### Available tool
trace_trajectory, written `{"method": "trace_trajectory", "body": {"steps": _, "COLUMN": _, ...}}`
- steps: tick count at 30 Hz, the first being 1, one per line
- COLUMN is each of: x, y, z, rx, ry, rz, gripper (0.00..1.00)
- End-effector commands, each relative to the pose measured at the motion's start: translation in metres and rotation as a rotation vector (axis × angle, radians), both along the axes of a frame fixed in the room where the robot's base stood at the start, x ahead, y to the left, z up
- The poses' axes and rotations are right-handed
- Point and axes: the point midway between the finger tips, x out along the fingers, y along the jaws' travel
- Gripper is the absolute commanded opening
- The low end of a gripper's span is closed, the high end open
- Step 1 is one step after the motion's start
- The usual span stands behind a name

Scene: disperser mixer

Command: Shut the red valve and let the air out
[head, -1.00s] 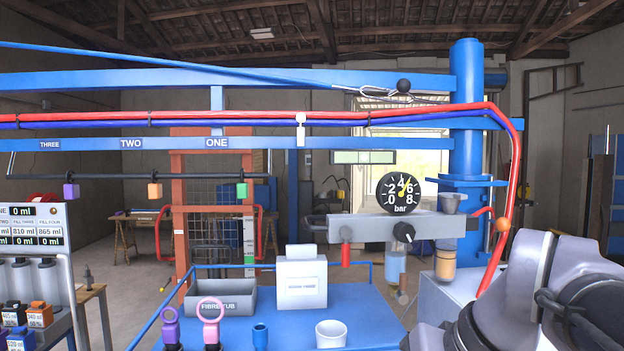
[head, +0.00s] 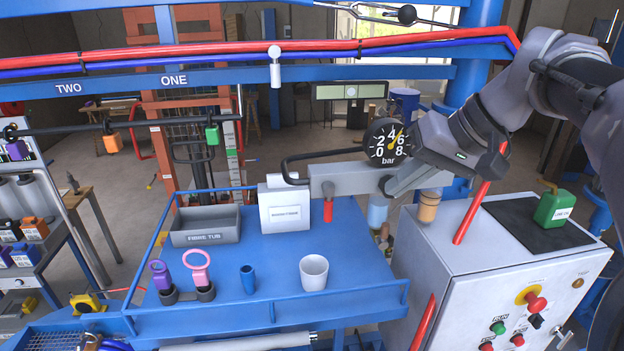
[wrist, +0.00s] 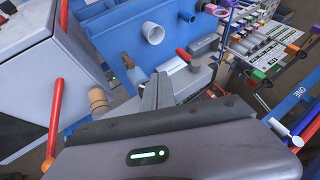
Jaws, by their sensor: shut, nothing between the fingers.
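A grey air manifold (head: 345,177) carries a round black pressure gauge (head: 388,142) marked in bar. Its yellow needle points between 4 and 6. A small red part (head: 328,211), which may be the red valve, hangs below the manifold's left end. A red handle-like piece also shows in the wrist view (wrist: 183,55), just beyond the fingers. My gripper (head: 388,188) is shut and empty, in front of the manifold's right end below the gauge. My shut fingers (wrist: 158,90) also show in the wrist view. I cannot tell whether they touch the manifold.
A control cabinet (head: 500,262) stands at right.

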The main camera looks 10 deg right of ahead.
Motion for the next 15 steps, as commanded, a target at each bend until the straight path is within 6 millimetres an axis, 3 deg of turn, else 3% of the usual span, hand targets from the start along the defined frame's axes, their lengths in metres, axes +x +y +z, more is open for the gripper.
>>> {"method": "trace_trajectory", "body": {"steps": 11, "x": 0.037, "y": 0.033, "z": -0.065, "rx": 0.001, "ry": 0.003, "rz": 0.002, "gripper": 0.0}}
{"method": "trace_trajectory", "body": {"steps": 15, "x": 0.042, "y": 0.055, "z": -0.065, "rx": 0.0, "ry": 0.001, "rz": 0.003, "gripper": 0.0}}
